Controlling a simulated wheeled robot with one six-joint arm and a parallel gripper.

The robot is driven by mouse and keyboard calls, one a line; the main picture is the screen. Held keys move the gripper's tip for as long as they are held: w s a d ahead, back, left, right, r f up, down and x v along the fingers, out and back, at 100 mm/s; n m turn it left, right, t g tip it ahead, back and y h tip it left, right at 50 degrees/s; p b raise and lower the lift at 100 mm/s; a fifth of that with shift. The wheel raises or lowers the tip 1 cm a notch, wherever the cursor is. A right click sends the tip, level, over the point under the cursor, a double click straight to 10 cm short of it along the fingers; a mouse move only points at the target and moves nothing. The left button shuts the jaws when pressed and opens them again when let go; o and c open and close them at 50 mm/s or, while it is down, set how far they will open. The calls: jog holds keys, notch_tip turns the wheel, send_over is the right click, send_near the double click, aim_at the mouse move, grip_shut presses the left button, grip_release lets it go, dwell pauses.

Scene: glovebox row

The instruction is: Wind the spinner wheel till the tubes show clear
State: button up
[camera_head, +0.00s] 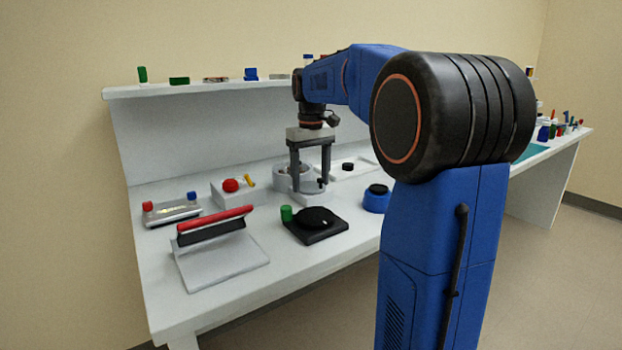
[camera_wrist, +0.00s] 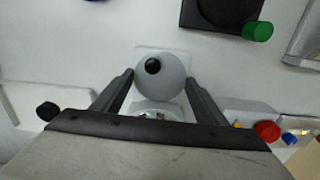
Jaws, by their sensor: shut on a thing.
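The spinner (camera_head: 281,184) is a pale unit with a rounded body, on the white bench under my gripper (camera_head: 309,187). In the wrist view its wheel (camera_wrist: 172,88) is a light grey disc with a black knob (camera_wrist: 152,66) on its face. My gripper (camera_wrist: 160,77) points down with one finger at each side of the wheel, shut on it. Behind the wheel, part of a round opening (camera_wrist: 158,115) shows small details. The tubes are too small and too hidden to tell whether they are clear.
A black-topped device with a green knob (camera_head: 286,213) and a red-handled press (camera_head: 214,226) stand nearer the front. A box with a red button (camera_head: 230,185) is left of the spinner. A blue round item (camera_head: 376,200) stands to the right. A shelf (camera_head: 215,88) runs behind.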

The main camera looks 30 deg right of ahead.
aim_at(311, 186)
jog(key=m, duration=0.4)
jog(key=shift+m, duration=0.4)
dwell(0.4)
jog(key=o, duration=1.1)
jog(key=shift+c, duration=0.2)
jog(key=shift+r, duration=0.1)
notch_tip(311, 186, up, 17)
jog(key=shift+s, duration=0.1)
dwell(0.3)
